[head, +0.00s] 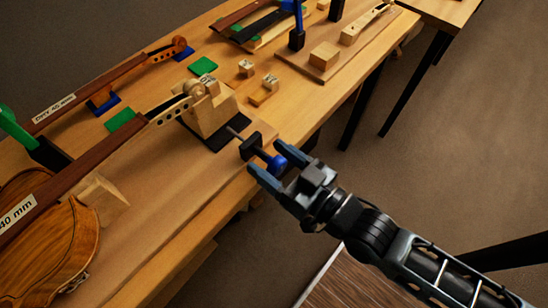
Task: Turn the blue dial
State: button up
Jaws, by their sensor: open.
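The blue dial (276,165) is a round knob on a dark shaft and black block (250,146) at the bench's front edge, facing my arm. A thin metal rod runs from the block toward a wooden scroll support (212,110). My gripper (269,163) is open, its two blue-grey fingers reaching toward the dial, one on the near side and one on the far side in the picture. Whether the fingers touch the dial cannot be told. The dial's lower right side is partly hidden by the gripper.
A violin (50,245) lies on the bench at left, its scroll at the wooden support. A second neck and scroll (178,46) lie behind. Green pads (203,67), small wooden blocks (325,55) and blue clamps stand farther back.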

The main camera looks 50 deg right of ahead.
jog(key=shift+c, duration=0.4)
jog(key=c, duration=0.9)
jog(key=shift+m+p, duration=0.3)
jog(key=shift+m, duration=0.8)
jog(key=shift+c, duration=0.2)
jog(key=o, duration=1)
jog(key=s+b, duration=0.1)
jog(key=s, duration=0.7)
jog(key=shift+b, duration=0.35)
